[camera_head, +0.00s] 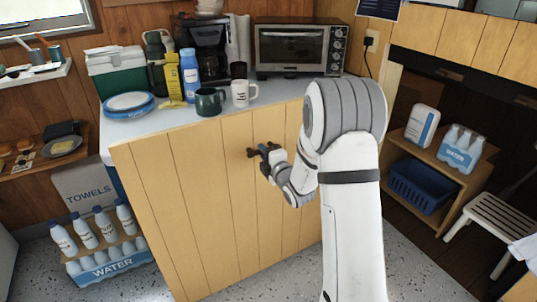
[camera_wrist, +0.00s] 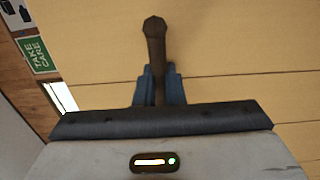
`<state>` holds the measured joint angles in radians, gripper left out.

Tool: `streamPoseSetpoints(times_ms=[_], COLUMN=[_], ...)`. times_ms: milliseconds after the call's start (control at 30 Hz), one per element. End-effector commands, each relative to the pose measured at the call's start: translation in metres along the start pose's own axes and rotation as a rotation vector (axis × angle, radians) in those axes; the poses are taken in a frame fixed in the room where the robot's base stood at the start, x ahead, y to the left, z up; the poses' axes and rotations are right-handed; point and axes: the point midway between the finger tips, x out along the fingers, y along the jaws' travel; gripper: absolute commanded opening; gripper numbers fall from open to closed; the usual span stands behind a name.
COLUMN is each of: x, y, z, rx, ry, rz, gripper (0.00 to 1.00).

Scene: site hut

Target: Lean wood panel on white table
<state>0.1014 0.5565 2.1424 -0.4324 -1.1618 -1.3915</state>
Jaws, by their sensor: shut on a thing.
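The wood panel (camera_head: 185,205) is a large, light, grooved board. It stands near upright in front of the white table (camera_head: 150,124), its top edge along the table's front edge; I cannot tell if they touch. It fills much of the wrist view (camera_wrist: 235,50). A dark brown handle (camera_head: 251,153) sticks out from the panel's face. My gripper (camera_head: 264,154) is shut on this handle; in the wrist view the blue fingers sit on both sides of the handle (camera_wrist: 154,35). My arm hides the panel's right part, and the panel hides most of the table's front.
A green mug (camera_head: 209,102), a white mug (camera_head: 240,94), blue-rimmed plates (camera_head: 128,104) and a toaster oven (camera_head: 298,48) stand on the table. Water bottles (camera_head: 105,228) are left of the panel, a shelf with a blue basket (camera_head: 420,186) right. Speckled floor (camera_head: 250,285) is clear in front.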

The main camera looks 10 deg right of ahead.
Motion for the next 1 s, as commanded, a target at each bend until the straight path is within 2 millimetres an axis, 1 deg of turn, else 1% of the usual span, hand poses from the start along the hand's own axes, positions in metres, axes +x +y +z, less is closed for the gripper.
streamPoseSetpoints(times_ms=[33, 400, 867, 1000], x=[0.003, 0.017, 0.020, 0.024], y=[0.004, 0.005, 0.005, 0.005], z=[0.000, 0.000, 0.000, 0.000], rx=[-0.003, -0.002, -0.002, -0.003], ry=[0.000, 0.001, 0.000, 0.001], rz=[0.008, -0.013, -0.017, -0.020], gripper=[0.00, 0.00, 0.00, 0.00])
